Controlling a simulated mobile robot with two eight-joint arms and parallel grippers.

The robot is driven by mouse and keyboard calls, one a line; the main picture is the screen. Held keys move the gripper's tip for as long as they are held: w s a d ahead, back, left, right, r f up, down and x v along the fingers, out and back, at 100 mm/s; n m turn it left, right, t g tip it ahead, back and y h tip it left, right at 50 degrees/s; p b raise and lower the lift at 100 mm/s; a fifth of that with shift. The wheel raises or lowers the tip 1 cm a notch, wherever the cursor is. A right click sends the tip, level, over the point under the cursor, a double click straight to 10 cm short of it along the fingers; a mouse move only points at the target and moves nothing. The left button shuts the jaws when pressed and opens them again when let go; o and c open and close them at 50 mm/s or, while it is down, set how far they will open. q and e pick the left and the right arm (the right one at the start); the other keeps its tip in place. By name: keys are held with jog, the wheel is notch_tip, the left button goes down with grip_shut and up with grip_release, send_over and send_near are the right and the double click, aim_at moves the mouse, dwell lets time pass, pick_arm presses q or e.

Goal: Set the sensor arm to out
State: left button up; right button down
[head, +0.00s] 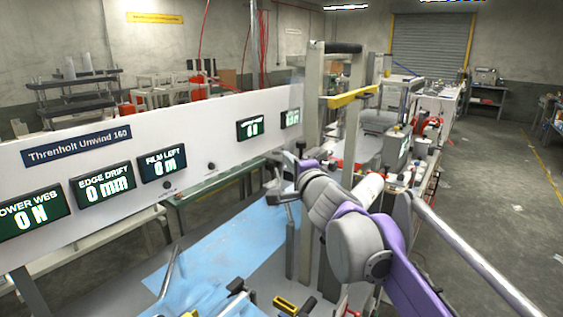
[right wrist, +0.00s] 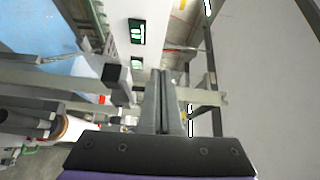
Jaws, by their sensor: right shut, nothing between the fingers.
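My right arm reaches in from the lower right in the head view. My right gripper (head: 279,188) is in front of the white display panel, beside an upright grey post (head: 291,245). In the right wrist view its two fingers (right wrist: 161,100) are together with nothing between them. A grey bar with a dark square end (right wrist: 112,74) is just left of the fingers in that view, and a gap shows between them. I cannot tell for certain which part is the sensor arm, or its setting. My left gripper is not in view.
The white panel (head: 100,150) carries several green readouts and a Threnholt Unwind 160 label (head: 77,146). Tall grey uprights (head: 313,110) with a yellow bar (head: 352,96) stand beside my arm. Blue film (head: 225,250) lies below. The floor at right (head: 500,200) is clear.

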jog(key=w+d+n+g+y+b, duration=0.25)
jog(key=d+n+g+y, duration=0.2)
jog(key=d, duration=1.35)
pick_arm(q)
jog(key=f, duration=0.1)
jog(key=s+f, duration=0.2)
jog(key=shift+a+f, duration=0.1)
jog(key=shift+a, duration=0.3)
pick_arm(e)
jog(key=w+a+m+t, duration=0.1)
jog(key=w+a, duration=0.6)
jog(key=a, duration=0.5)
jog(key=shift+w+a+m+t, duration=0.15)
jog(key=shift+w+m+t, duration=0.05)
jog(key=shift+m+t, duration=0.15)
jog(key=shift+f, duration=0.1)
pick_arm(q)
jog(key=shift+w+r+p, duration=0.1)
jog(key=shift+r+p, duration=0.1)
jog(key=shift+p, duration=0.1)
